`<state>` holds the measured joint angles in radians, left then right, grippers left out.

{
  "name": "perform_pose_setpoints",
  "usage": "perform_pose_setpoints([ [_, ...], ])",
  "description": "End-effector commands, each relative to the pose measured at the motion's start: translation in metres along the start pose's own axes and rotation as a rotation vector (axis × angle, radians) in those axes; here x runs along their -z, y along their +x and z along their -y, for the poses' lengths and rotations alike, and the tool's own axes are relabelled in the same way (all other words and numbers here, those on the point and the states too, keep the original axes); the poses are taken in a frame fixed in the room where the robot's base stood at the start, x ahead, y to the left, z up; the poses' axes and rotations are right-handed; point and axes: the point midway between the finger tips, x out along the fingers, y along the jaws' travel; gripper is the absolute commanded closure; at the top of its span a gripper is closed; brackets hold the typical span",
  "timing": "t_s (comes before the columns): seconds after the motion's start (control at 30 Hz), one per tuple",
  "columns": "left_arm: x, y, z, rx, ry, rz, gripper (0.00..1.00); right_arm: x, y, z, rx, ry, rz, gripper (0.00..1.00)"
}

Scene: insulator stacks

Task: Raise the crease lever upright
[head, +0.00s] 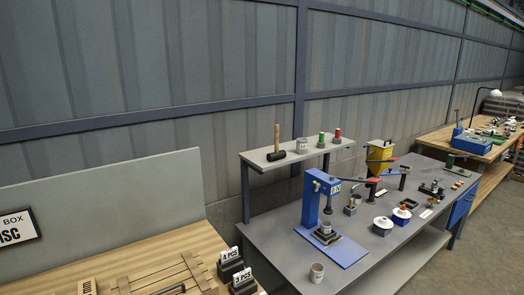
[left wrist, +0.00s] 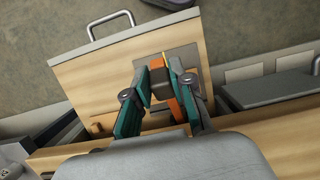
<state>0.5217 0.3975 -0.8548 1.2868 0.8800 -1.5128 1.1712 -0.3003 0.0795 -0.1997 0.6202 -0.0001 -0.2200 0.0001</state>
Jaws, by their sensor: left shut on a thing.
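In the left wrist view, my left gripper (left wrist: 158,72) has teal and grey fingers shut on a small dark brown block (left wrist: 160,90). An orange piece (left wrist: 178,110) shows just beside it, between the fingers. Behind the fingers is a light wooden board (left wrist: 90,72) with a grey U-shaped metal handle (left wrist: 111,17) at its far edge. I cannot tell for certain which part is the crease lever; most of the held piece is hidden by the fingers. Neither gripper shows in the head view. My right gripper is in neither view.
In the head view, a wooden bench (head: 50,275) is at lower left with a slatted wooden piece (head: 165,276) on it. A grey workbench (head: 280,240) with a blue press (head: 311,200) stands to its right. A grey box (left wrist: 250,91) lies right of the board in the wrist view.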

Motion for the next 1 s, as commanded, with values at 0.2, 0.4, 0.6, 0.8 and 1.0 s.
perform_pose_setpoints([
  [0.2, 0.001, -0.002, 0.0, -0.001, 0.0, -0.001, 0.91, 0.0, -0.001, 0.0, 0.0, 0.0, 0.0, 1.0],
  [0.4, 0.003, -0.004, 0.0, -0.001, 0.0, -0.001, 0.91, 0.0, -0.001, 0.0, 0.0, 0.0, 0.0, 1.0],
  [0.6, 0.01, -0.014, -0.001, -0.002, 0.0, -0.003, 0.91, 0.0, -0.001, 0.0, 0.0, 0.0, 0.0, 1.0],
  [0.8, 0.017, -0.023, 0.0, -0.002, -0.001, -0.001, 0.91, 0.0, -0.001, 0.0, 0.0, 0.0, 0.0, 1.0],
  [1.0, 0.017, -0.024, 0.0, -0.001, 0.0, -0.001, 0.91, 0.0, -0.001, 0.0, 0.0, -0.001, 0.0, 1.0],
])
